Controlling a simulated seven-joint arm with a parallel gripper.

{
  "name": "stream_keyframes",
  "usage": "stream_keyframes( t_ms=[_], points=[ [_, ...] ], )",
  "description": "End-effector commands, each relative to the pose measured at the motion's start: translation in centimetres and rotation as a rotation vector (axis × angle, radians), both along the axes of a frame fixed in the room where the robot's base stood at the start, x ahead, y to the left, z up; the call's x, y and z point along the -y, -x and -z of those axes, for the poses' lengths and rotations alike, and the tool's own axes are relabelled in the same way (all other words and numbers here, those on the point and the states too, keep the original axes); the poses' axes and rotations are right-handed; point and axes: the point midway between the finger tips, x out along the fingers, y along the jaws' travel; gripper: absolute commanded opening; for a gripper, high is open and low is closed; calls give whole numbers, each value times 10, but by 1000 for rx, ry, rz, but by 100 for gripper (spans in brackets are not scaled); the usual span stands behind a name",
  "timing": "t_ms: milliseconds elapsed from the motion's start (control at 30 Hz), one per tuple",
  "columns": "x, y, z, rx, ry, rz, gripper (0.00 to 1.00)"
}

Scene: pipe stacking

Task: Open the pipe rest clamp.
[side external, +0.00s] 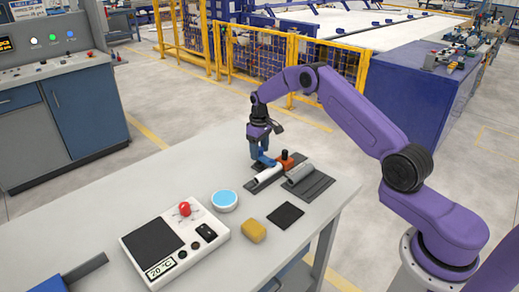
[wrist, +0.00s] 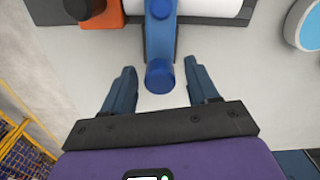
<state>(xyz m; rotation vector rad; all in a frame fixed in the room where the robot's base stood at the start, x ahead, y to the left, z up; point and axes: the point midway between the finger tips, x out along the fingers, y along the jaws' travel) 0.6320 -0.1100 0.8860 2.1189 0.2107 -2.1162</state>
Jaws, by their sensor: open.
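The pipe rest clamp shows as a blue arm (side external: 265,159) across a white pipe (side external: 268,174), beside an orange block (side external: 286,161) with a dark knob. In the wrist view the blue clamp arm (wrist: 160,38) crosses the white pipe (wrist: 210,7) and ends in a round blue knob (wrist: 160,76). My gripper (side external: 259,153) is over the arm's near end, pointing down. In the wrist view my gripper (wrist: 159,68) is open, with one finger on each side of the knob and visible gaps. The orange block (wrist: 101,18) is at upper left. Contact cannot be told from the side.
A grey grooved block (side external: 299,172) lies right of the pipe on a dark plate (side external: 315,188). A blue-topped round dish (side external: 224,200), a yellow sponge (side external: 253,231), a black pad (side external: 286,215) and a control box (side external: 175,240) stand nearer.

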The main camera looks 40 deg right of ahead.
Motion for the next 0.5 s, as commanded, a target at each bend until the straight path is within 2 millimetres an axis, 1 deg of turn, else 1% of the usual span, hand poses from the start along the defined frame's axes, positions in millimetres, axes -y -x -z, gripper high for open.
stream_keyframes(
  t_ms=[133, 167, 200, 267, 300, 333, 500],
  points=[
    [0, 0, 0, 0, 0, 0, 59],
    [0, 0, 0, 0, 0, 0, 52],
    [0, 0, 0, 0, 0, 0, 39],
    [0, 0, 0, 0, 0, 0, 20],
    [0, 0, 0, 0, 0, 0, 7],
    [0, 0, 0, 0, 0, 0, 0],
    [0, 0, 0, 0, 0, 0, 0]
  ],
)
